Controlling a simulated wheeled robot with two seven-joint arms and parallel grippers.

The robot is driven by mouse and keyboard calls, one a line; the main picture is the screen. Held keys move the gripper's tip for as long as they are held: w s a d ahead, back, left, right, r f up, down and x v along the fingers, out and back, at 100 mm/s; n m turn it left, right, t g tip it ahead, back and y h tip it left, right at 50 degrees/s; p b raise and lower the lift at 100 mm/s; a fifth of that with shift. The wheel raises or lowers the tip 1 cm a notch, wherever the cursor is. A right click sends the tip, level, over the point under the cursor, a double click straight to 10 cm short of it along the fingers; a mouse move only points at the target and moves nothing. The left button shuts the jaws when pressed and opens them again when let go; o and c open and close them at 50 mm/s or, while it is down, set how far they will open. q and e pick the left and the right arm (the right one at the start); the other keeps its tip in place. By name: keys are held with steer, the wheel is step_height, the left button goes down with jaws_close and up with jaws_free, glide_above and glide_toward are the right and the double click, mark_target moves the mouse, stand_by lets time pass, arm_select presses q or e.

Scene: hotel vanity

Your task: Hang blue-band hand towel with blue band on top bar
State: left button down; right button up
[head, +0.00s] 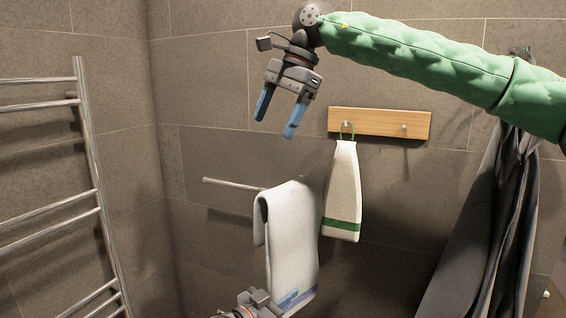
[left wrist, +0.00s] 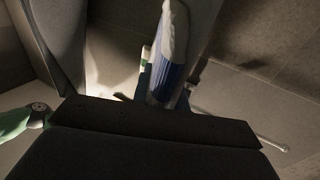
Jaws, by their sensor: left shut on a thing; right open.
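The white blue-band hand towel (head: 292,225) hangs folded over the bar (head: 232,184) on the wall in the head view. Its blue band shows at the lower hem. My left gripper (head: 288,298) is at that lower end, shut on the towel. In the left wrist view the towel (left wrist: 174,35) runs up from the jaws with the blue band (left wrist: 168,75) close to them; the gripper body hides much there. My right gripper (head: 279,113) is open and empty, above the bar and left of the wooden hook board.
A wooden hook board (head: 378,123) holds a white towel with a green band (head: 342,190), just right of the bar towel. A chrome ladder rack (head: 88,150) stands at the left. Dark grey cloth (head: 490,220) hangs at the right.

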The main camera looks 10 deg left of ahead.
mark_target(283, 212)
steer(key=f+h, duration=0.1)
steer(key=f, duration=0.2)
steer(key=f+h, duration=0.2)
steer(key=f, duration=0.1)
steer(key=d+f+t+h, duration=0.1)
steer(key=f, duration=0.2)
steer(key=shift+w+d+f, duration=0.1)
steer(key=shift+w+f, duration=0.3)
step_height(283, 212, down, 12)
steer(key=shift+r, duration=0.1)
steer(key=c, duration=1.1)
arm_select(q)
steer(key=c, duration=1.3)
jaws_free()
arm_select(e)
steer(key=shift+c, duration=0.2)
